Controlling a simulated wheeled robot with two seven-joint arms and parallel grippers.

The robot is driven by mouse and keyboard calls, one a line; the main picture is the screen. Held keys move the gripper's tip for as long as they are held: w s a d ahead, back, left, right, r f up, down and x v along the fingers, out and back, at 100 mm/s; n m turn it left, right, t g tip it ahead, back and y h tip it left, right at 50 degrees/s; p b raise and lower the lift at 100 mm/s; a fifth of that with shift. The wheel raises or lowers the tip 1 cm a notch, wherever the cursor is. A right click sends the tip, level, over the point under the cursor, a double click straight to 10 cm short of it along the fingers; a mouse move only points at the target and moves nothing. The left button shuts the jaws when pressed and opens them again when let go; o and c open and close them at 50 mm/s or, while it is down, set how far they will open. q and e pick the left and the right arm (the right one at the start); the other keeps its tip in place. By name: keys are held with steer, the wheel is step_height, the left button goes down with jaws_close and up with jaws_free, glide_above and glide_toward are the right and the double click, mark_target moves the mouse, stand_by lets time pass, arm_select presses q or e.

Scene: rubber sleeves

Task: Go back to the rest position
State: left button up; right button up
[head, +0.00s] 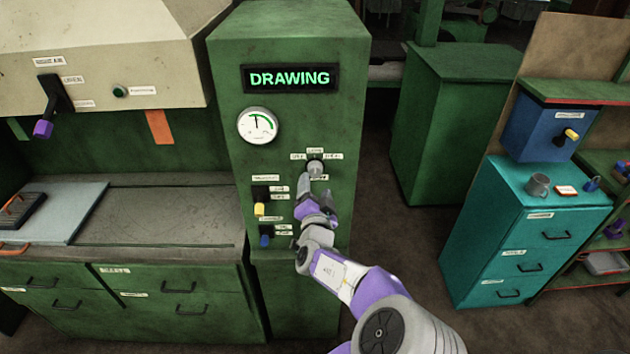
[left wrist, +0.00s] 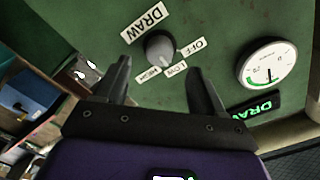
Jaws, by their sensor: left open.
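My left gripper (head: 308,179) is in front of the green control cabinet (head: 225,110), close to a grey rotary knob (head: 315,166). In the left wrist view the two dark fingers of the left gripper (left wrist: 163,75) are spread with nothing between them. The knob (left wrist: 160,46) sits just beyond the fingertips, with labels DRAW, OFF, LOW and HIGH around it. I cannot tell the exact gap to it. The lit display (head: 290,78) on the cabinet reads DRAWING. My right gripper is not in view.
A round gauge (head: 257,125) and yellow (head: 259,209) and blue (head: 265,241) switch levers are on the cabinet face. A hooded green bench (head: 150,215) stands left. Bare floor lies between.

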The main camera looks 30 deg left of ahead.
arm_select(q)
steer(key=shift+s+d, duration=0.25)
steer(key=shift+s, duration=0.25)
steer(key=shift+f, duration=0.1)
steer(key=s+f+n+g+h+b, duration=0.1)
steer(key=s+f+g, duration=0.2)
steer(key=f, duration=0.8)
steer(key=s+f+g+h+b, duration=0.1)
steer(key=s+f+g+h, duration=0.2)
steer(key=f, duration=0.8)
steer(key=s+f+n+g+b, duration=0.1)
steer(key=s+f+g, duration=0.25)
steer(key=f, duration=0.85)
steer(key=s+d+f+n+g+h, duration=0.1)
steer(key=s+d+f+g+h, duration=0.15)
steer(key=s+d+f, duration=0.45)
steer(key=s+d+f+n+g+h+b, duration=0.1)
steer(key=s+d+f+h, duration=0.1)
steer(key=d, duration=0.5)
steer(key=s+d+f+n+g+h+b, duration=0.1)
steer(key=s+d+f+h, duration=0.2)
steer(key=s+d+h, duration=0.2)
steer(key=shift+s+d+g+b, duration=0.35)
steer(key=shift+s+d, duration=0.15)
steer(key=shift+d, duration=0.65)
